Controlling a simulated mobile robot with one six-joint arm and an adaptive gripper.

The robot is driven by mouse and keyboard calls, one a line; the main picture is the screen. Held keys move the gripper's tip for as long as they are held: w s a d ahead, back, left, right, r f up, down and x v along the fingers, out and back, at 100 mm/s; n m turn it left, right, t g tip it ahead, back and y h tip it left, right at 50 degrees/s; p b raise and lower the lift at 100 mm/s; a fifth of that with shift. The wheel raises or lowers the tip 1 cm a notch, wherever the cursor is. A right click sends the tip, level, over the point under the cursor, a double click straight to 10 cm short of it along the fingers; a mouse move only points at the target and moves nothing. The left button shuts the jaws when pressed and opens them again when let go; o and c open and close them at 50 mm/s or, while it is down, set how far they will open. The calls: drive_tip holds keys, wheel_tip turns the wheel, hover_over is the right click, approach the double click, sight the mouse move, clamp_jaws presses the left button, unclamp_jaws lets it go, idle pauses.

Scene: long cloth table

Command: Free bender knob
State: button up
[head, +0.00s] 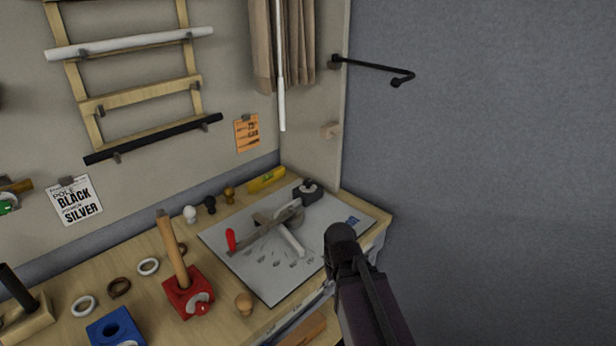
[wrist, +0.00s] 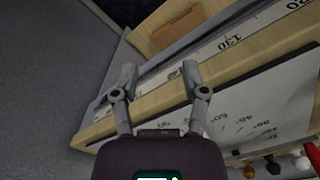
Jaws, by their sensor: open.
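The bender (head: 272,220) lies on a white marked sheet (head: 232,249) at the table's right end. It has a long grey metal arm, a red grip (head: 231,240) at its left end and a dark rounded part (head: 308,189) at its far right end. I cannot tell which part is its knob, or what holds it. A pale bar (head: 291,240) juts from its middle toward the front. My gripper (wrist: 160,70) is open and empty in the wrist view, over the table's edge. In the head view my dark arm hides part of the sheet's right side.
White, black and wooden knobs (head: 190,213) stand behind the sheet beside a yellow level (head: 266,180). A ruler (wrist: 232,40) runs along the table's edge.

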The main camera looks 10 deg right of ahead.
drive_tip(key=shift+w, duration=0.1)
drive_tip(key=o, duration=0.4)
drive_tip(key=shift+w+r, duration=0.15)
wheel_tip(320, 180, up, 18)
drive_tip(key=r+m+p, duration=0.1)
drive_tip(key=m+p, duration=0.5)
drive_tip(key=p, duration=1.3)
hover_over(308, 182)
drive_tip(key=shift+w+f, duration=0.1)
drive_tip(key=shift+f, duration=0.15)
drive_tip(key=shift+f+b, duration=0.2)
drive_tip(key=shift+b, duration=0.15)
wheel_tip(308, 182, down, 13)
drive_tip(key=b, duration=1.3)
drive_tip(key=shift+f, duration=0.2)
